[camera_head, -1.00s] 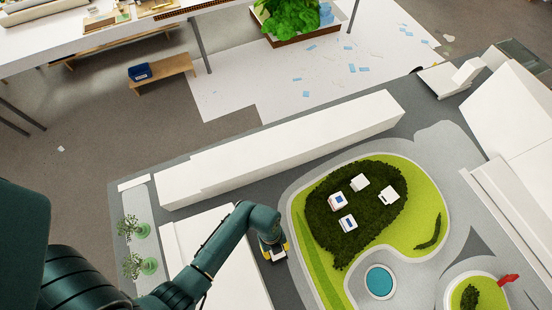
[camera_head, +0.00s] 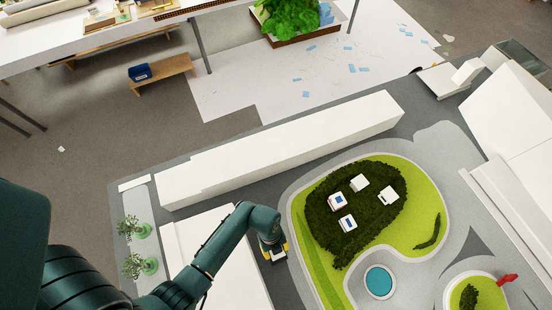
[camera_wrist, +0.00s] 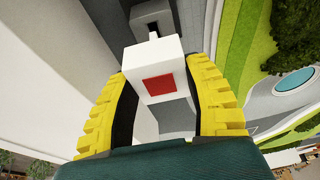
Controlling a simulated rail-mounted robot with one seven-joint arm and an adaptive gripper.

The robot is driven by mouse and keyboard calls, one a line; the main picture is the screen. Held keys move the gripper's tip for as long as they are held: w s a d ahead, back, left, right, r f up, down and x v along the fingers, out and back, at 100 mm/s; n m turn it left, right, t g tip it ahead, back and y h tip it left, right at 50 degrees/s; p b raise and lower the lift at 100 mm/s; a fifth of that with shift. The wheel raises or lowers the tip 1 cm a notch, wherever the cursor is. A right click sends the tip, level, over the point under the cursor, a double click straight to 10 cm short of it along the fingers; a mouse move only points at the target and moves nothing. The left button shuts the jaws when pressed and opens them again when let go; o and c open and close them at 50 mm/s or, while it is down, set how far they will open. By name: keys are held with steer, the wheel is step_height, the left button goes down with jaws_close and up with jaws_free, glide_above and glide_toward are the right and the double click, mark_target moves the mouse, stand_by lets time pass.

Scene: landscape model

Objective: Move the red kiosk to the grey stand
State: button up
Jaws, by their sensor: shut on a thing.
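The red kiosk (camera_wrist: 159,85) is a small white block with a red square on its face. My gripper (camera_wrist: 160,70) is shut on it, with a yellow finger on each side. In the head view, my gripper (camera_head: 272,246) is on the grey strip left of the green island, and the white kiosk (camera_head: 277,254) shows just below it. A grey block with a dark slot (camera_wrist: 151,18), which looks like the grey stand, is just beyond the kiosk in the wrist view. I cannot tell whether they touch. The stand is not clear in the head view.
Several white kiosks (camera_head: 348,223) stand on the dark green patch of the island (camera_head: 425,195). A long white building (camera_head: 280,145) lies behind my gripper, and another white block (camera_head: 225,262) is left of it. A round blue pool (camera_head: 379,282) is at the right.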

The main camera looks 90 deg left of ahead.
steer(key=shift+f, duration=0.15)
steer(key=shift+f+b, duration=0.35)
steer(key=shift+b, duration=0.05)
steer(key=shift+f+b, duration=1.5)
steer(key=shift+f, duration=0.35)
steer(key=o, duration=1.3)
steer(key=v, duration=1.2)
steer(key=shift+a, duration=0.1)
